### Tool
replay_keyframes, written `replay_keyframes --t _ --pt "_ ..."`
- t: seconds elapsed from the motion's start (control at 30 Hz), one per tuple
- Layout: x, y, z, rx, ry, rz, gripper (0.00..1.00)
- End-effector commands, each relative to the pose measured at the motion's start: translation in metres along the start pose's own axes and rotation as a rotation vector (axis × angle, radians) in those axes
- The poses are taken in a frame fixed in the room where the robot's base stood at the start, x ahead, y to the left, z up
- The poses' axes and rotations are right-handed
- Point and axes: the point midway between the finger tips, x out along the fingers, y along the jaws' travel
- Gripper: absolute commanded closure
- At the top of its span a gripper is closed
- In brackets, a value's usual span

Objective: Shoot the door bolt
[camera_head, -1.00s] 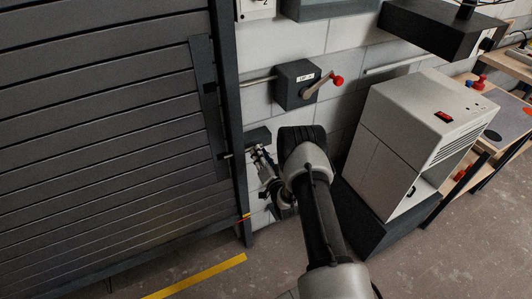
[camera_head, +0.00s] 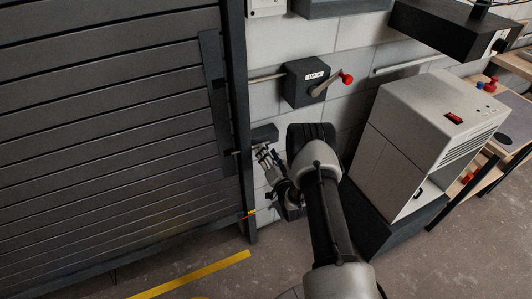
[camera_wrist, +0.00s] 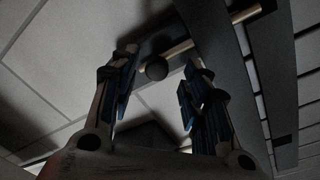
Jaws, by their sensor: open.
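The door bolt shows in the wrist view as a brass rod (camera_wrist: 180,49) on a dark backing, with a round dark knob (camera_wrist: 156,69). A further brass length (camera_wrist: 246,13) shows towards the upper right, at the dark post. My gripper (camera_wrist: 158,84) is open, one finger on either side of the knob; I cannot tell whether either touches it. In the head view my gripper (camera_head: 263,154) is at the wall just below a dark block (camera_head: 264,134) beside the door post. The bolt itself is too small to make out there. The slatted grey door (camera_head: 110,130) fills the left.
A dark box with a red-knobbed crank (camera_head: 305,82) is on the wall above my gripper. A pale cabinet (camera_head: 420,140) on a dark base stands close to the right of my arm. A yellow line (camera_head: 195,274) marks the open floor.

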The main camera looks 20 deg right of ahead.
Motion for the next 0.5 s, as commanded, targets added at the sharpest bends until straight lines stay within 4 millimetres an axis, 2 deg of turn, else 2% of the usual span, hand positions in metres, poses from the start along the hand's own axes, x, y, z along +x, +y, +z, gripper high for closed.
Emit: replay_keyframes --t 0.3,0.5 --pt "-0.068 0.001 0.000 0.002 -0.002 0.005 0.57" --pt "-0.097 0.000 0.000 0.000 -0.001 0.002 0.57"
